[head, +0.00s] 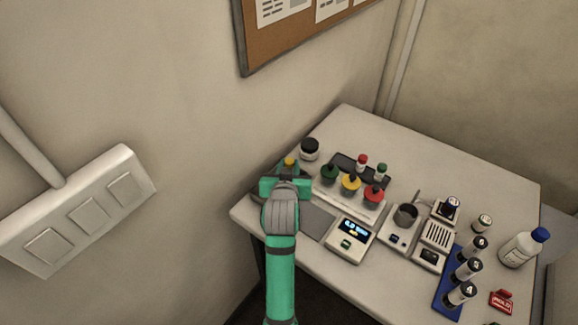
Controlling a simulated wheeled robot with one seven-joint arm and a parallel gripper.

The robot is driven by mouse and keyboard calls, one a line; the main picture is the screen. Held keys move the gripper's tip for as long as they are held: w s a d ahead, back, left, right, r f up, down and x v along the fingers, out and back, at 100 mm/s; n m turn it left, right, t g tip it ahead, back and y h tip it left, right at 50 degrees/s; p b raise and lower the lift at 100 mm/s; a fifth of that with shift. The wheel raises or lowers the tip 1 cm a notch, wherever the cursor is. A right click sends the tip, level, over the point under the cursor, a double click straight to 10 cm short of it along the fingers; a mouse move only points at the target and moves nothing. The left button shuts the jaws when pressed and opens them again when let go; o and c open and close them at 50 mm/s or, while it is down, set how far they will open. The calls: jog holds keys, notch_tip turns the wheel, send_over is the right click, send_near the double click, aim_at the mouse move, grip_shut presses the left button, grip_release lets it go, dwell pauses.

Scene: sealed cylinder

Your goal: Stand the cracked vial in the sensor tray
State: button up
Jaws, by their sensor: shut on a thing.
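My gripper (287,176) is at the table's left corner in the head view, shut on a small vial with an orange-yellow cap (290,161). Only its top shows past the jaws; its body and any crack are hidden. My arm and gripper cover much of what lies beneath, where the edge of a grey tray-like thing (262,201) shows. I cannot tell for sure which thing is the sensor tray, or whether the vial touches anything below.
Right of my gripper are green, yellow and red flasks (351,184) and a dark rack (347,162) with small vials. A scale (351,238), a metal cup (405,215), a blue rack (450,287) and a white bottle (522,248) stand further right. The wall is close on the left.

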jog(key=shift+a+f, duration=0.1)
jog(key=shift+f, duration=0.2)
jog(key=shift+s, duration=0.1)
jog(key=shift+f, duration=0.1)
jog(key=o, duration=1)
jog(key=v, duration=1.2)
jog(key=shift+s, duration=0.15)
